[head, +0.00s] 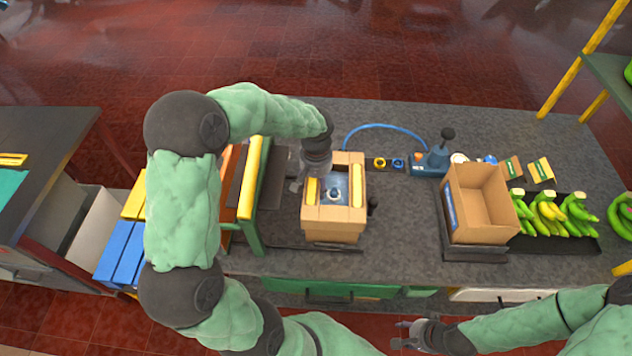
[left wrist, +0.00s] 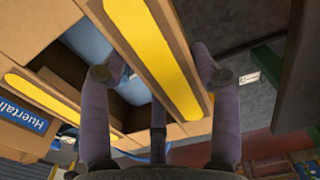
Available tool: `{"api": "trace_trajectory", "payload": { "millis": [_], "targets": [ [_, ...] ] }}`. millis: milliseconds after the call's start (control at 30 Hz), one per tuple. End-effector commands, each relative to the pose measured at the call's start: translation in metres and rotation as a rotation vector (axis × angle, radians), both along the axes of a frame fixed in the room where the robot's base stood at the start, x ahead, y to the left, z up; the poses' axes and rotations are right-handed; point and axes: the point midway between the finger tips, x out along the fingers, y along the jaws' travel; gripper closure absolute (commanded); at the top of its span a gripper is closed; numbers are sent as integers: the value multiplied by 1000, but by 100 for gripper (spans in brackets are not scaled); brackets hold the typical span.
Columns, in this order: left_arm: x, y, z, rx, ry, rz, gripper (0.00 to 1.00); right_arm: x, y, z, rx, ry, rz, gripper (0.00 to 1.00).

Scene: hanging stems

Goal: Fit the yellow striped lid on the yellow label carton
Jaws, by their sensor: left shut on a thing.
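The yellow striped lid (head: 343,213) is a brown cardboard frame with two yellow bars and an open middle. In the head view it lies over a carton (head: 333,235) on the bench; I cannot tell whether it is seated or slightly above. Blue lining shows through the opening. My left gripper (head: 300,182) is at the lid's left side. In the left wrist view its fingers (left wrist: 160,85) straddle the lid's yellow-barred side (left wrist: 157,52), shut on it. The carton's yellow label is not visible. My right gripper (head: 405,334) is open and empty in front of the bench.
An open, empty carton (head: 482,205) stands to the right on a dark stand. Bananas (head: 552,213) lie in a black tray beyond it. A blue tool (head: 432,160) with a hose is behind. A green-framed rack (head: 250,205) stands close left of the lid.

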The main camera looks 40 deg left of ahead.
Motion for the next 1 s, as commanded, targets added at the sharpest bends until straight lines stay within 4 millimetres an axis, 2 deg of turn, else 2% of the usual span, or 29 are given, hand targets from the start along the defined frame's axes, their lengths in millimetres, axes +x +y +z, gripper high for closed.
{"api": "trace_trajectory", "payload": {
  "millis": [933,967,1000],
  "targets": [
    [0,0,-9,0,0,0,61,0,0,-7,0,0,0,60],
    [0,0,-9,0,0,0,32,0,0,-7,0,0,0,60],
    [0,0,-9,0,0,0,21,0,0,-7,0,0,0,60]
  ]
}}
